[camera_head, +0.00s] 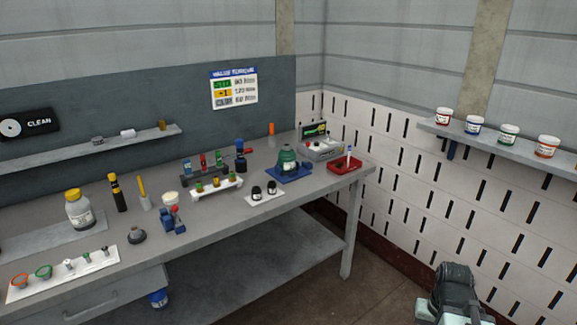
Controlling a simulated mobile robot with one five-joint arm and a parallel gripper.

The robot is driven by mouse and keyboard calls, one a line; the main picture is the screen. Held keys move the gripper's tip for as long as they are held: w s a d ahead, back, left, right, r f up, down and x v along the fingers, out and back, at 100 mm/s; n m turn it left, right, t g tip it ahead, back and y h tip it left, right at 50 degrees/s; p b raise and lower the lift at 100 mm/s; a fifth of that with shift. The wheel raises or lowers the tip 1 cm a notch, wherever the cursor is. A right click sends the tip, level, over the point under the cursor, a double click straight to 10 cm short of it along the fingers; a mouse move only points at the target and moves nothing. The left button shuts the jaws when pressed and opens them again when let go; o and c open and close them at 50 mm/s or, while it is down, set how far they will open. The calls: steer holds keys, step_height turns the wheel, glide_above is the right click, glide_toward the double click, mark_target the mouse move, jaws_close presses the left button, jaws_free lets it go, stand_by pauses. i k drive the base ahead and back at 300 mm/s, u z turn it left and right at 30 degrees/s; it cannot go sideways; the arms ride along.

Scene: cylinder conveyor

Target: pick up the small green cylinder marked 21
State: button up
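No cylinder with a readable 21 shows in the head view, and I cannot tell which item is the small green cylinder. Small green items stand on the workbench (205,222): one in the dark rack at the back (219,160), and one on the white tray at the front left (87,257). Any marks on them are too small to read. Part of my arm shows at the bottom right, well apart from the bench. My gripper's fingers do not show.
A green-and-black round part sits on a blue base (297,178), beside a red tray (345,166). A white bottle (78,210) stands at left. Several labelled tubs line the right wall shelf (490,143). Open floor (385,280) lies right of the bench.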

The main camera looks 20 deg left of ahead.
mark_target(287, 156)
steer(key=u, duration=1.95)
steer(key=i, duration=1.05)
steer(key=z, duration=0.05)
